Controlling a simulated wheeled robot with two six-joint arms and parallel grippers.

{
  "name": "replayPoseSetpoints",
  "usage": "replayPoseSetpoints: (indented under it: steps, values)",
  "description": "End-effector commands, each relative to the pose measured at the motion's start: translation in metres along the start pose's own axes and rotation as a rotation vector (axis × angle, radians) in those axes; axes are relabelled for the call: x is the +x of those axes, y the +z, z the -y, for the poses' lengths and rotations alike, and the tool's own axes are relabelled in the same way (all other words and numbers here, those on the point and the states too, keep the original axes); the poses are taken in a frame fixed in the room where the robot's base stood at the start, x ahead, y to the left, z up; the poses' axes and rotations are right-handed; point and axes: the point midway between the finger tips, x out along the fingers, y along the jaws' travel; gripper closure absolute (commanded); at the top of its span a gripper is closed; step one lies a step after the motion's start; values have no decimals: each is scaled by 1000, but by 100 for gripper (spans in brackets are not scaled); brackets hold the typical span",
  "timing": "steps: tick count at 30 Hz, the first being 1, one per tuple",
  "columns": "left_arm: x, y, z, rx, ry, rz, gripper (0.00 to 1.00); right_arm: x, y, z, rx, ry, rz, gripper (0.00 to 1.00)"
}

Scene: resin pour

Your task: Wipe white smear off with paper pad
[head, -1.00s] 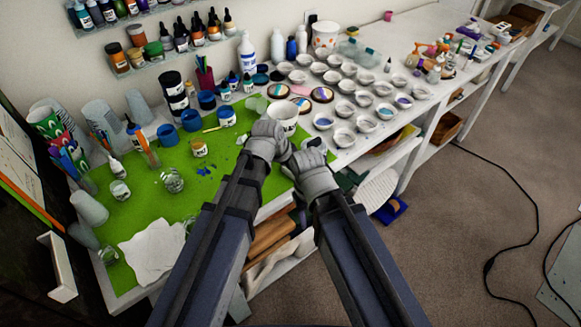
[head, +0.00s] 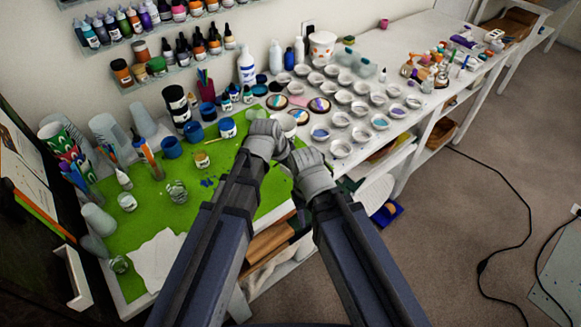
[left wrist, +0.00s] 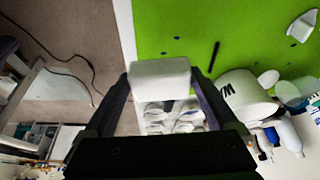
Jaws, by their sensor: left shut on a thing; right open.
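My left gripper (left wrist: 160,85) is shut on a white paper pad (left wrist: 160,68), which sits between its two fingers in the left wrist view. In the head view my left gripper (head: 262,128) is over the right part of the green mat (head: 140,222), and its own body hides the pad. My right gripper (head: 300,158) is close beside it to the right, near the table's front edge; it is open. I cannot make out a white smear in either view; the grippers cover part of the mat.
A white crumpled sheet (head: 157,262) lies at the mat's near left corner. A glass jar (head: 177,193), a small paint jar (head: 202,160) and blue cups (head: 171,147) stand on the mat. Several small white bowls (head: 341,149) fill the table to the right. Blue spots mark the mat.

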Motion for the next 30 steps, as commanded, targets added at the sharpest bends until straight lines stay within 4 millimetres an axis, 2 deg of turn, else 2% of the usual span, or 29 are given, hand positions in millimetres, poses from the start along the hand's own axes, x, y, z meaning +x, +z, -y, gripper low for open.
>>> replayPoseSetpoints:
  steps: [8,18,30]
  values:
    - [-2,-1,0,0,0,0,68,-2,0,0,0,0,0,50]
    - [-28,-11,0,0,0,0,68,-30,2,-3,0,0,0,50]
    - [-27,-11,0,0,0,0,68,-29,2,-3,0,0,0,50]
